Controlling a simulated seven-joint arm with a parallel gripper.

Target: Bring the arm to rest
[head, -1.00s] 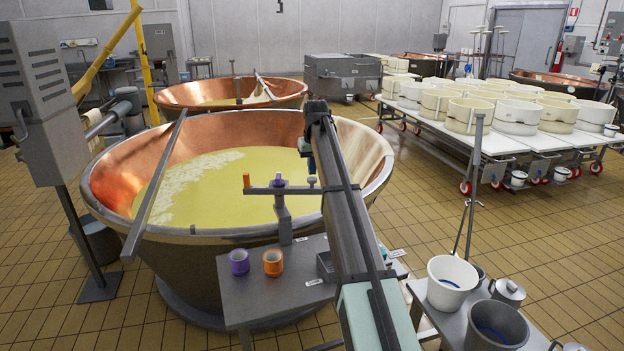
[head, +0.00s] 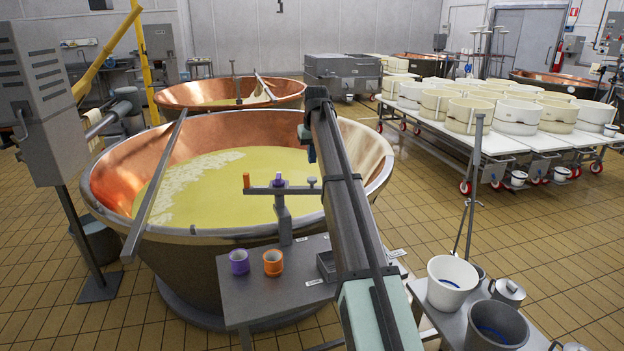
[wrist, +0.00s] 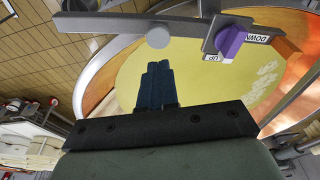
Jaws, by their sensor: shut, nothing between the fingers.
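My arm reaches up over the front copper vat (head: 350,150), which holds yellow liquid with a pale patch of curd. My gripper (wrist: 155,70) is shut and empty, its two dark blue fingers together in the wrist view. In the head view only a small dark part of my gripper (head: 309,152) shows left of the arm; the rest is hidden. A grey post with a crossbar (head: 283,220) stands just left of the arm. Its purple knob (wrist: 230,42) sits between UP and DOWN labels in the wrist view, apart from the fingers.
A purple cup (head: 239,262) and an orange cup (head: 273,263) stand on the grey side table (head: 260,300). A white bucket (head: 452,285) and a grey bucket (head: 496,325) are at the lower right. A long paddle (head: 155,190) leans across the vat's left rim.

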